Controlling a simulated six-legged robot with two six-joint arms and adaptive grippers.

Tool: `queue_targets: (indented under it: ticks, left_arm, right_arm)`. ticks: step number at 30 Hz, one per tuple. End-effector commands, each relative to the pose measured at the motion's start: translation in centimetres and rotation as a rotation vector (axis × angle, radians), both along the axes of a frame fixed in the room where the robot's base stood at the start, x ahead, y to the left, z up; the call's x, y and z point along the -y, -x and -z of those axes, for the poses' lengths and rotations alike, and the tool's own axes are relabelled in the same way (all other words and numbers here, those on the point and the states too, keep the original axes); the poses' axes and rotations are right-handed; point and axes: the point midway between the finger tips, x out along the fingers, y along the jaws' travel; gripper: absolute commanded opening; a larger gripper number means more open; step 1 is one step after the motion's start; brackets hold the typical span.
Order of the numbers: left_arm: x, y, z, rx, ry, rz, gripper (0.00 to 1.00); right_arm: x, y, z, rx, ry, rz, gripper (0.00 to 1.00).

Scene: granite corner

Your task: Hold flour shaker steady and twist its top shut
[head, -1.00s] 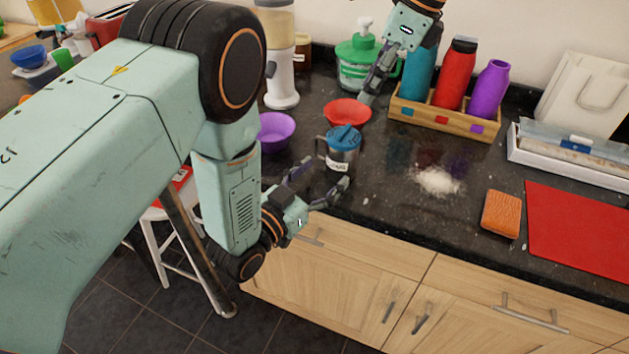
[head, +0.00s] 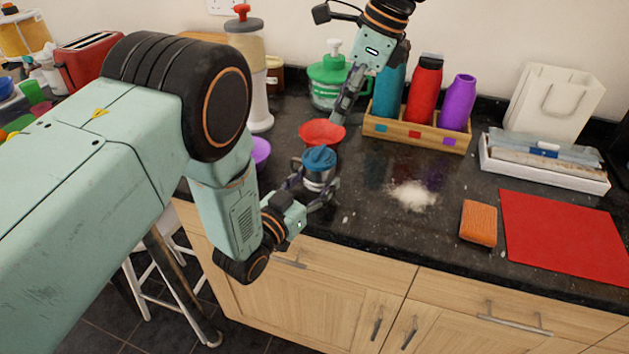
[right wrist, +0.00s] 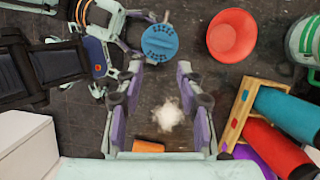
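The flour shaker (head: 318,176), a grey metal cup with a blue top (head: 320,157), stands upright near the counter's front edge. My left gripper (head: 312,190) is low at the counter, its fingers apart on either side of the shaker's body; whether they touch it I cannot tell. In the right wrist view the blue top (right wrist: 160,42) shows from above, beside the left gripper's fingers. My right gripper (head: 340,112) is open and empty above the counter behind the shaker, near the red bowl. Its spread fingers (right wrist: 160,80) show in the right wrist view, the top beyond their tips.
A red bowl (head: 322,131) stands just behind the shaker, and a purple bowl (head: 261,151) to its left. A bottle rack (head: 415,135) is at the back. Spilled flour (head: 413,196), an orange sponge (head: 479,222) and a red mat (head: 565,236) lie to the right.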

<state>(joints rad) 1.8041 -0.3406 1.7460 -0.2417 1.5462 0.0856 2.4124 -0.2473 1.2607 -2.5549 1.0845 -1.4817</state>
Motion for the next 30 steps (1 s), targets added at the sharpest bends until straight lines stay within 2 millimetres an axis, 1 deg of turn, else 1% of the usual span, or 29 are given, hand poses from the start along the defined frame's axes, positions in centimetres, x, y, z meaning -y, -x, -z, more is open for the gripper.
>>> queue_targets:
  ticks: [1, 9, 11, 14, 16, 20, 22, 26, 30]
  left_arm:
    - [0.0, 0.0, 0.0, -0.001, -0.001, -0.001, 0.5]
    - [0.0, 0.0, 0.0, -0.001, -0.001, 0.0, 0.27]
    - [0.0, 0.0, 0.0, -0.001, -0.001, 0.0, 0.23]
    - [0.0, 0.0, 0.0, -0.001, -0.001, 0.0, 0.23]
    - [0.0, 0.0, 0.0, -0.001, -0.001, 0.0, 0.23]
    - [0.0, 0.0, 0.0, -0.001, -0.001, -0.001, 0.23]
    - [0.0, 0.0, 0.0, 0.0, 0.0, -0.001, 0.23]
    - [0.0, 0.0, 0.0, 0.0, 0.0, 0.0, 0.23]
    - [0.0, 0.0, 0.0, -0.001, -0.001, 0.0, 0.23]
  right_arm:
    - [0.0, 0.0, 0.0, 0.0, 0.0, 0.0, 0.38]
    - [0.0, 0.0, 0.0, 0.0, 0.0, 0.0, 0.38]
    - [0.0, 0.0, 0.0, 0.0, 0.0, 0.0, 0.39]
    - [0.0, 0.1, 0.2, -0.016, -0.011, 0.018, 0.47]
    - [0.0, 0.5, 0.8, -0.059, -0.043, 0.071, 0.53]
    - [0.0, 1.8, 2.7, -0.236, -0.162, 0.28, 0.64]
    - [-0.1, 2.7, 3.9, -0.375, -0.243, 0.433, 0.7]
    - [-0.2, 4.1, 5.5, -0.654, -0.379, 0.72, 0.7]
    - [-0.1, 5.0, 6.7, -0.978, -0.5, 1.013, 0.7]
